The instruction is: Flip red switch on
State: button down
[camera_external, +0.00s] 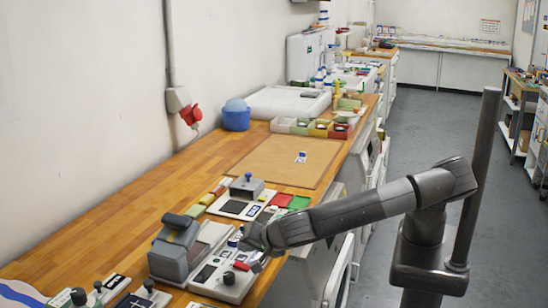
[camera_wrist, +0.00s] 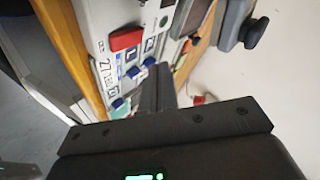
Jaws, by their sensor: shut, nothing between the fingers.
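The red switch (camera_external: 241,266) is a small red block on a pale control panel (camera_external: 206,272) near the front of the wooden bench. In the wrist view the red switch (camera_wrist: 126,38) lies on the panel (camera_wrist: 97,12), up and left of my fingertips. The switch's exact position is too small to read.
Several blue knobs (camera_wrist: 133,71) sit on the panel near my fingertips. A grey device (camera_external: 172,252) stands left of the panel. Another panel with a grey box (camera_external: 246,187) lies farther back. The tan mat (camera_external: 270,162) beyond is mostly clear.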

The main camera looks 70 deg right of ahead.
aim_at(246, 268)
jog(key=shift+w+f, duration=0.15)
jog(key=shift+f, duration=0.7)
jog(key=shift+w+f, duration=0.1)
jog(key=shift+f, duration=0.75)
dwell(0.7)
jog(key=shift+f, duration=0.55)
dwell(0.6)
jog(key=shift+r, duration=0.65)
jog(key=shift+s+r, duration=0.2)
jog(key=shift+r, duration=1)
jog(key=shift+s+r, duration=0.2)
jog(key=shift+r, duration=1)
